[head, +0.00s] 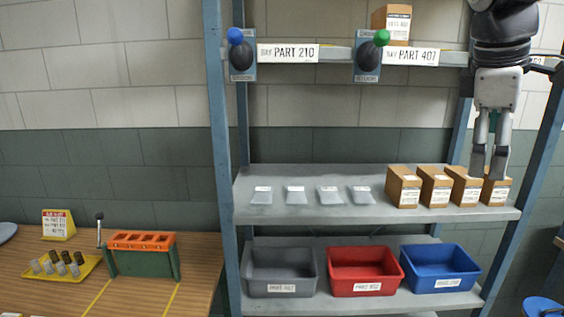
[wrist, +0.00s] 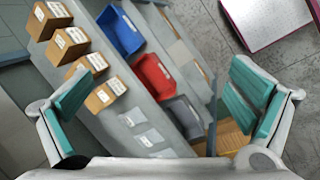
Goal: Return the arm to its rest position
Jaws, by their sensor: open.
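My gripper (head: 489,165) hangs from the upper right in the head view, its fingers pointing down in front of the right end of the shelf with the cardboard boxes. In the wrist view my gripper (wrist: 165,115) is open, with its two teal-padded fingers wide apart and nothing between them in its grasp. Beyond the fingers lie the shelf rack, the boxes and the bins. In the head view the fingertips overlap the rightmost boxes; I cannot tell from this view whether they touch.
Several cardboard boxes (head: 436,187) and flat bags (head: 328,195) sit on the middle shelf (head: 275,210). Grey (head: 282,289), red (head: 364,286) and blue (head: 440,284) bins stand below. An orange-topped green fixture (head: 143,262) and a yellow tray (head: 86,266) are on the wooden table at left.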

